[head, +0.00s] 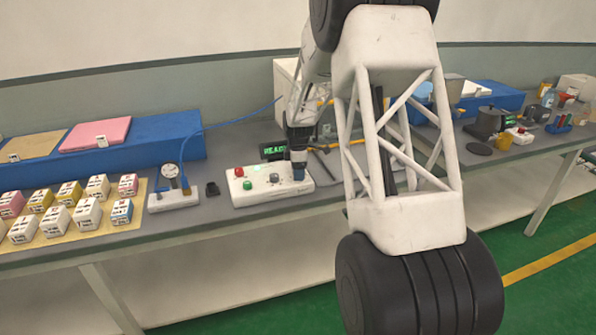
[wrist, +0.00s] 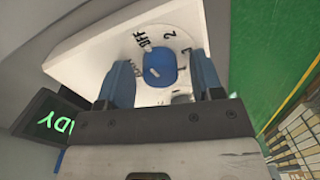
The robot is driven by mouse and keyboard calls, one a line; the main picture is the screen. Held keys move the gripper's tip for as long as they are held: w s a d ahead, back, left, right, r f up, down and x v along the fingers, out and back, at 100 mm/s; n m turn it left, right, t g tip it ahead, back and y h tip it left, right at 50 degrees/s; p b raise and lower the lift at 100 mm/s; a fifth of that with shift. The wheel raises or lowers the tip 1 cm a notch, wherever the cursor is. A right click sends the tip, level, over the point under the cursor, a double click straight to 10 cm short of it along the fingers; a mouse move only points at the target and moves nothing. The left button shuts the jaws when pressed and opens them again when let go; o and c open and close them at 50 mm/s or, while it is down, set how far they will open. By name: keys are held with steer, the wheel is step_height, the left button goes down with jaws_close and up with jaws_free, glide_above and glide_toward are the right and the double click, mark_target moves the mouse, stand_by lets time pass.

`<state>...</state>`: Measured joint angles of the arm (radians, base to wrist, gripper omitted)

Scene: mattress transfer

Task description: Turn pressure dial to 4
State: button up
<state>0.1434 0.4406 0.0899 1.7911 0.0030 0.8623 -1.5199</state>
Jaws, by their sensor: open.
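The pressure dial is a blue knob (wrist: 162,66) on a white panel face, seen in the wrist view. A short white mark shows on the knob's left side. Around it are dark printed labels, including "OFF" and "2"; others are partly hidden or hard to read. My gripper (wrist: 161,80) is open, with one blue finger on each side of the knob and a small gap visible. In the head view my gripper (head: 298,168) is over the right end of the white control box (head: 250,198) and hides the dial there.
The control box carries a red button, a green button and a grey knob (head: 274,178). A display (head: 273,150) reading "READY" stands behind it. A gauge (head: 170,171) on a white base stands to the left, beside several small boxes on a tan mat (head: 140,210).

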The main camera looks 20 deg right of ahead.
steer(key=c, duration=0.9)
steer(key=shift+c, duration=0.2)
